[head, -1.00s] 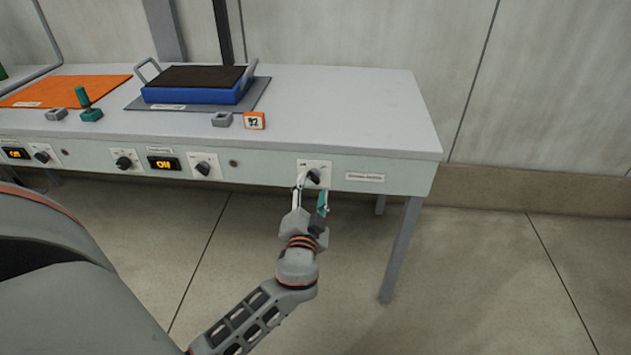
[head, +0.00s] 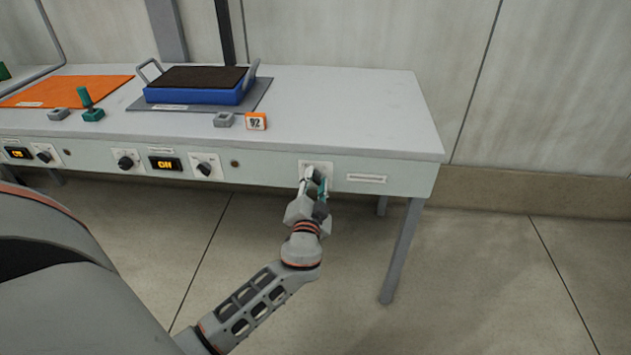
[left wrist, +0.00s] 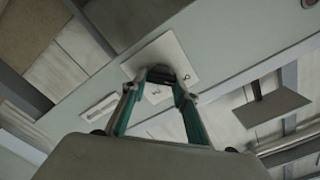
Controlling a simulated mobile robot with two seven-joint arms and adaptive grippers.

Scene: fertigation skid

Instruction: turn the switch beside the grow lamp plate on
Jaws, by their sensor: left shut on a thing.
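A switch with a dark knob (head: 315,174) on a white square plate (head: 325,165) sits at the right end of the bench's front panel. A white label plate (head: 366,178) is just right of it; its lettering is too small to read. My left gripper (head: 314,183) is at this switch, coming from below. In the left wrist view its two teal fingers (left wrist: 163,80) are shut on the dark knob (left wrist: 162,74), one on each side, against the white plate (left wrist: 168,50). The fingers partly hide the knob, so its setting is unclear. My right gripper is not in view.
Other knobs (head: 126,162) (head: 205,168) and a lit display (head: 165,163) are further left on the panel. A blue tray (head: 200,94) of dark material stands on a grey mat (head: 262,92). An orange tag (head: 256,121) is near the edge. The floor right of the bench is clear.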

